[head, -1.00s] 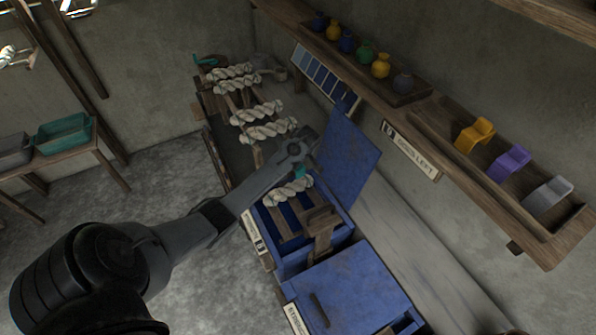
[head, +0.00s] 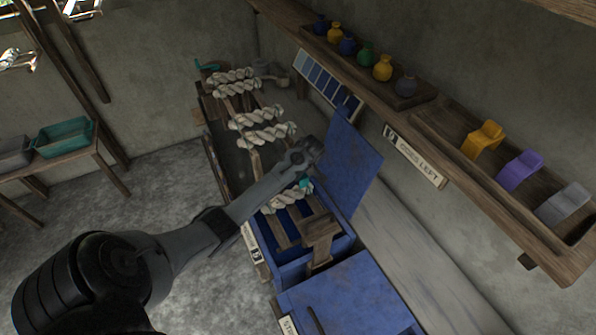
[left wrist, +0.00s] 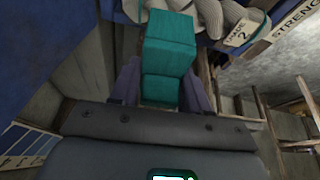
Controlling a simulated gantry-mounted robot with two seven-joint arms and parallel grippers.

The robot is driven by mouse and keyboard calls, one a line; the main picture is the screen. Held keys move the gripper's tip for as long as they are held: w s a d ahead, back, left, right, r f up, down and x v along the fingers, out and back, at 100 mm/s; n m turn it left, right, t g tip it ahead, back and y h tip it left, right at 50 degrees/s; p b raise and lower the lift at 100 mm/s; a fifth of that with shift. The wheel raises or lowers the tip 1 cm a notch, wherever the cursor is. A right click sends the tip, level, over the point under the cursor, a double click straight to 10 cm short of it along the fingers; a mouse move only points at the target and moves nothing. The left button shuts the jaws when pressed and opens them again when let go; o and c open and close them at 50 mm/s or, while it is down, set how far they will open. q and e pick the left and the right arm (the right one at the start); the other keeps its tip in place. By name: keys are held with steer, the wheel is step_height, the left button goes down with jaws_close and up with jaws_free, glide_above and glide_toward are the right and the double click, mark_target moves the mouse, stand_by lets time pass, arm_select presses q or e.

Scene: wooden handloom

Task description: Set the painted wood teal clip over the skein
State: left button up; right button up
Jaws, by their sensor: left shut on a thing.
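The teal clip (head: 306,184) shows in the head view as a small patch beside the right end of the skein. In the left wrist view the clip (left wrist: 170,55) is a blocky teal piece between my fingers. My left gripper (left wrist: 161,88) is shut on it. The skein (head: 286,198) is a cream twisted hank at the open blue box (head: 285,272). The skein (left wrist: 228,14) shows just beyond the clip in the left wrist view. I cannot tell whether clip and skein touch. My left arm partly hides this spot. My right gripper is not in view.
The box's raised blue lid (head: 347,165) stands close right of my left gripper. A wooden piece (head: 320,235) rises from the box. More skeins (head: 265,135) hang on a rack behind. A shelf tray (head: 475,175) holds yellow, purple and grey clips.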

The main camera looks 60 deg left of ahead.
mark_target(297, 186)
arm_select(q)
steer(key=shift+f+b, duration=1.4)
steer(key=shift+f, duration=0.2)
steer(key=shift+f+b, duration=0.65)
steer(key=shift+f, duration=0.65)
steer(key=shift+f+b, duration=0.6)
steer(key=shift+f, duration=0.75)
steer(key=o, duration=1.1)
